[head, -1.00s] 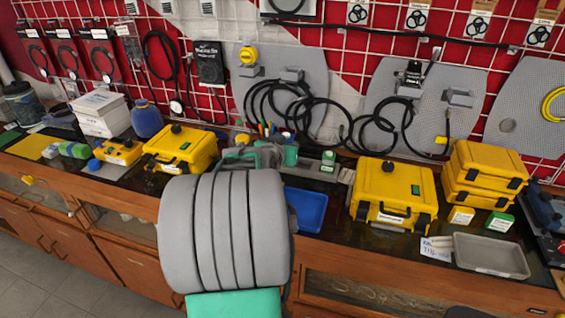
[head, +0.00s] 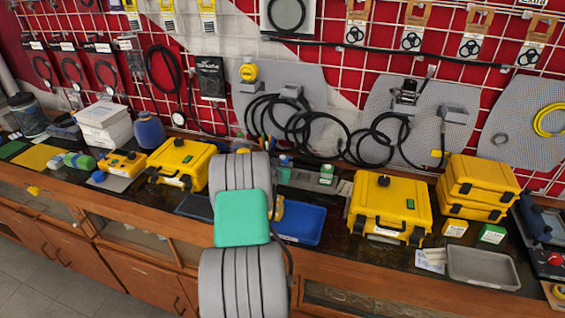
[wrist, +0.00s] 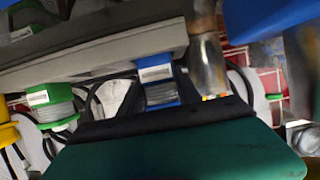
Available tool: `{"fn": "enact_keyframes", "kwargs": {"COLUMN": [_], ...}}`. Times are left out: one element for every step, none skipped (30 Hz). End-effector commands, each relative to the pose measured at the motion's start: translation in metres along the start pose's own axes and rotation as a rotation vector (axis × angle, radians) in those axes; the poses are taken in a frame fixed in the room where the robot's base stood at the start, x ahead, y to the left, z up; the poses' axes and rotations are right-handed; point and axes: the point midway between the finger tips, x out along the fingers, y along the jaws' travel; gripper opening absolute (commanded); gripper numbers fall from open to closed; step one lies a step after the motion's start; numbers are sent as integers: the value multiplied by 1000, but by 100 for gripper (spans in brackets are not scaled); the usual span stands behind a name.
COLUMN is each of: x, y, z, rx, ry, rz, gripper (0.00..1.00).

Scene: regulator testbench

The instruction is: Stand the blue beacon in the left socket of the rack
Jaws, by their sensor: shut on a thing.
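In the wrist view a blue-ended beacon (wrist: 160,85) with a pale ridged middle and a white label shows at the centre, just beyond the dark edge of my gripper (wrist: 155,122). My gripper is shut on it; the fingertips are not clearly seen. A grey bar (wrist: 90,55), seemingly the rack, crosses close to the beacon; I cannot tell whether they touch. In the head view the grey rack (head: 298,179) lies behind the blue tray, with a green-topped beacon (head: 327,174) at its right. My arm hides the gripper, blue beacon and left socket there.
A blue tray (head: 300,225) sits in front of the rack. Yellow cases stand to the left (head: 181,161) and right (head: 388,207). Green-ended pieces (wrist: 57,108) show at left in the wrist view. Cables hang on the wall panels behind. A grey tray (head: 482,267) lies at right.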

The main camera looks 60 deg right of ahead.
Motion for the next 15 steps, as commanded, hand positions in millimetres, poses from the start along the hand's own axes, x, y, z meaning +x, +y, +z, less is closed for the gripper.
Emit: {"fn": "enact_keyframes", "kwargs": {"x": [0, 1, 1, 1, 1, 1, 1, 1, 2, 2, 2, 3, 2, 2, 2], "y": [0, 0, 0, 0, 0, 0, 0, 0, 0, 0, 0, 0, 0, 0, 0], "z": [-2, -1, -1, 0, 0, 0, 0, 1, 2, 3, 4, 4, 3, 3, 3], "rx": [1, 1, 2, 2, 2, 2, 1, 1, 1, 1, 1, 1, 1, 1, 1], "ry": [5, 6, 7, 7, 6, 6, 6, 5, 5, 5, 5, 5, 4, 4, 4], "rz": [-1, -1, -1, -1, -1, -1, -1, 0, 0, 0, 0, 0, 0, 0, 0], "gripper": [0, 0, 0, 0, 0, 0, 0, 0, 0, 0, 0, 0, 42, 45, 48]}}
